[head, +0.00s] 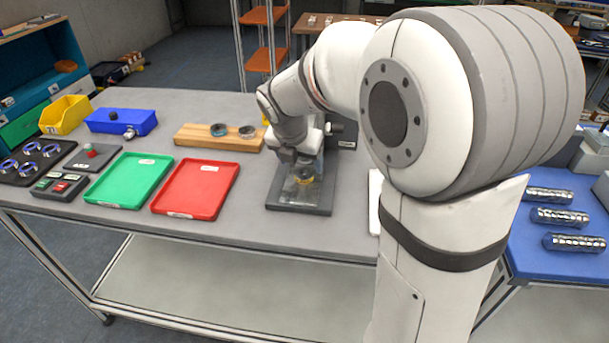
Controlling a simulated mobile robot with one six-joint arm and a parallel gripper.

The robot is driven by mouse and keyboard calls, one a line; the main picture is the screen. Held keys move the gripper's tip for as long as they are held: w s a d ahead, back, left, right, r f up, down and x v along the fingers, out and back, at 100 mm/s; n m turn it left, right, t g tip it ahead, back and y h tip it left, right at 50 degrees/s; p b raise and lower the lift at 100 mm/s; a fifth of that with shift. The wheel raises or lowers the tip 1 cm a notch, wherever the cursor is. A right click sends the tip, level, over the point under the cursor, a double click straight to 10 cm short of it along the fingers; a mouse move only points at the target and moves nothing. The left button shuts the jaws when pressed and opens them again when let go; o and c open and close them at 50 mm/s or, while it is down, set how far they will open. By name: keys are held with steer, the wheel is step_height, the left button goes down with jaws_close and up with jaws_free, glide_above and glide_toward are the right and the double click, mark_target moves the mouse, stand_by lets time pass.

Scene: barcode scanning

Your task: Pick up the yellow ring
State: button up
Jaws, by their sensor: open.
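A yellow ring (305,180) shows small on a dark grey scanning stand (286,205), right of the red tray. My gripper (304,170) points down over the stand, just above or around the ring. It is open; the fingers are small and pale here, and I cannot tell whether they touch the ring. The gripper and a clear part of the stand partly hide the ring.
A red tray (170,207) and a green tray (110,200) lie left of the stand. A wooden block (205,140) with two round parts stands behind. A blue box (118,121), a yellow bin (62,117) and a dark ring tray (50,150) are farther left.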

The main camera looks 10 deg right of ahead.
mark_target(303, 173)
steer(key=x, duration=0.5)
steer(key=shift+w+f, duration=0.25)
steer(key=shift+w, duration=0.05)
steer(key=c, duration=1.3)
steer(key=shift+r, duration=0.1)
